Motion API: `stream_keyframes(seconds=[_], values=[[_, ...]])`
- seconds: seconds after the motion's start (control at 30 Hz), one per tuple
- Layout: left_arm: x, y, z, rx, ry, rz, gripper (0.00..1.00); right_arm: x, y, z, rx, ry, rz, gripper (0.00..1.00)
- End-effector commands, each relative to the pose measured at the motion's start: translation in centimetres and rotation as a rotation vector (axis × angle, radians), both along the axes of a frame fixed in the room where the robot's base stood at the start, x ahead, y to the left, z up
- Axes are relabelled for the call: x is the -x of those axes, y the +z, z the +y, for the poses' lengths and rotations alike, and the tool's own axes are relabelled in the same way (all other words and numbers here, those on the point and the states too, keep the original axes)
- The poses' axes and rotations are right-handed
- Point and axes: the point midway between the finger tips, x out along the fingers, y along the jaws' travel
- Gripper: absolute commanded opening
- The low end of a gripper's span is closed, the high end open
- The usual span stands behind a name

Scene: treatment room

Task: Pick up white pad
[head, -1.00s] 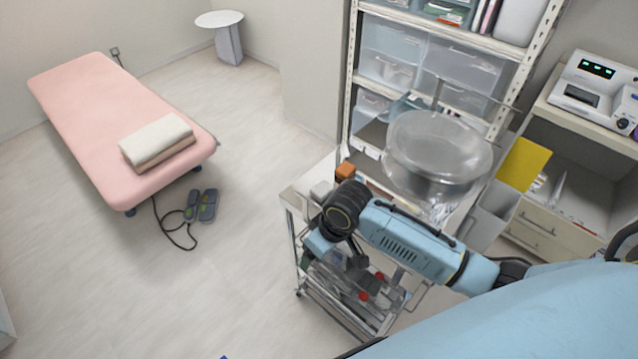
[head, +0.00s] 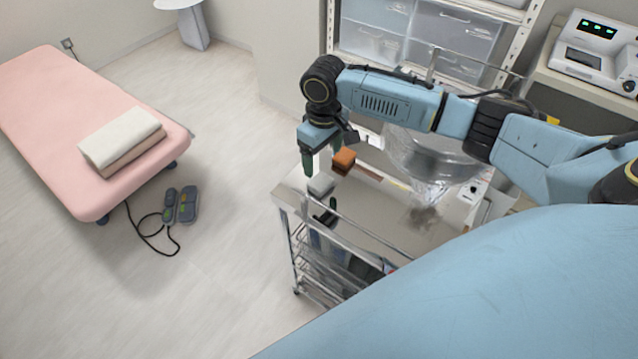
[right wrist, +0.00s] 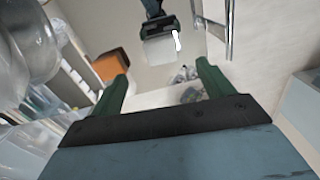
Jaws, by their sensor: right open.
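The white pad (head: 320,184) is a small pale block on the top of the metal cart (head: 385,222), near its left end. In the right wrist view the white pad (right wrist: 159,49) lies ahead, beyond the fingertips and between their lines. My right gripper (head: 326,160) is open and hangs over the cart, just above and behind the pad in the head view. Its two green fingers (right wrist: 163,78) are apart with nothing held between them. My left gripper is not in view.
An orange-brown block (head: 343,160) sits beside the pad and also shows in the right wrist view (right wrist: 110,64). A dark item (head: 326,212) is close to the pad. A clear round container (head: 432,155) stands to the right. A pink bed (head: 75,130) stands left across open floor.

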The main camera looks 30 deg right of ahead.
Motion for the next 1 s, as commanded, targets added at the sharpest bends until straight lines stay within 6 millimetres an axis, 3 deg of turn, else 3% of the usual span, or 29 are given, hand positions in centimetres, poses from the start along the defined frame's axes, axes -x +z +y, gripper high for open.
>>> stream_keyframes(seconds=[0.2,0.37,0.63,0.97,1.0], values=[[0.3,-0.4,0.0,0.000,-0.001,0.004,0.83,0.0,-3.2,0.0,0.001,0.001,0.001,0.80],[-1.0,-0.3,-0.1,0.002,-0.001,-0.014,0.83,0.0,-4.2,0.0,0.000,0.001,0.000,0.80],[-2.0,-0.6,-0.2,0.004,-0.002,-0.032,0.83,0.0,-8.1,0.1,0.000,0.002,0.001,0.80],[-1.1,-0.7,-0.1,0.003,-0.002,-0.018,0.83,0.0,-8.9,0.1,0.001,0.002,-0.001,0.80],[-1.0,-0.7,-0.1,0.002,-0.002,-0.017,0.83,0.0,-8.9,0.1,0.001,0.002,-0.001,0.75]])
